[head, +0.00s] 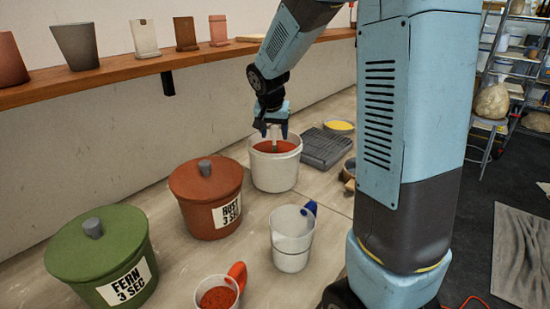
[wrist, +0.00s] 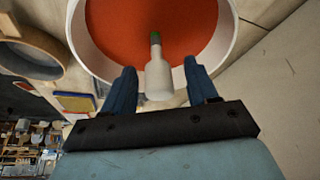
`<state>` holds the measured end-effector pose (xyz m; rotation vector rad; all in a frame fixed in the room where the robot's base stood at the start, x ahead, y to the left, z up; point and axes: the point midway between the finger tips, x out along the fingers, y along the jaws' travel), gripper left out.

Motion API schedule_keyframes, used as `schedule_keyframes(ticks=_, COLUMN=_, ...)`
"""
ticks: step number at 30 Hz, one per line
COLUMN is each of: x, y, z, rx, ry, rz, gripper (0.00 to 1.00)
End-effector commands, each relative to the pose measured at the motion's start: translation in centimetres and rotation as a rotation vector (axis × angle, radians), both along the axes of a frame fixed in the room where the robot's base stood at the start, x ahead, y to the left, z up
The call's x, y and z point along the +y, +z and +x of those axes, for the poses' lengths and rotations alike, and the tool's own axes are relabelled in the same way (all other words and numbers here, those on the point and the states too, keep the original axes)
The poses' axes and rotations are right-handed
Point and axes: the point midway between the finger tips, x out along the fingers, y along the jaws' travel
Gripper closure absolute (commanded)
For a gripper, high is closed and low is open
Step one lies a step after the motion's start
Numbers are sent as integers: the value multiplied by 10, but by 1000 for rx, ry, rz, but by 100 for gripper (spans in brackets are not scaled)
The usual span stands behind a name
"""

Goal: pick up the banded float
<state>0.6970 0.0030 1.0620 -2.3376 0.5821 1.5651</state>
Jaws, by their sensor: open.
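The banded float (wrist: 158,80) is a pale, bottle-shaped piece with a green band near its narrow end. In the wrist view it sits between my two fingers, over the orange-red contents of a white bucket (wrist: 230,50). My gripper (wrist: 157,72) is open, with a gap visible on each side of the float. In the head view my gripper (head: 275,128) points down above the white bucket (head: 275,175). The float shows there only as a small pale shape (head: 275,140) below the fingers. I cannot tell whether it touches the contents.
A rust lidded pot (head: 190,185) and a green lidded pot (head: 75,250) stand left of the bucket. A shelf (head: 120,68) with pots runs along the wall.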

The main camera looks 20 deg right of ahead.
Motion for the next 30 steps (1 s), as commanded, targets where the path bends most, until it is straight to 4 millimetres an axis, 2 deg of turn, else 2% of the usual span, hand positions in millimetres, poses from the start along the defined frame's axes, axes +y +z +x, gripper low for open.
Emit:
schedule_keyframes(ticks=3, x=-3, y=-13, z=5, rx=1, ry=0, rz=0, gripper=42)
schedule_keyframes(ticks=6, x=-4, y=-18, z=7, rx=-1, ry=0, rz=0, gripper=42)
schedule_keyframes(ticks=14, x=-4, y=-19, z=8, rx=-2, ry=0, rz=0, gripper=42)
schedule_keyframes(ticks=30, x=-4, y=-19, z=8, rx=-1, ry=0, rz=0, gripper=94)
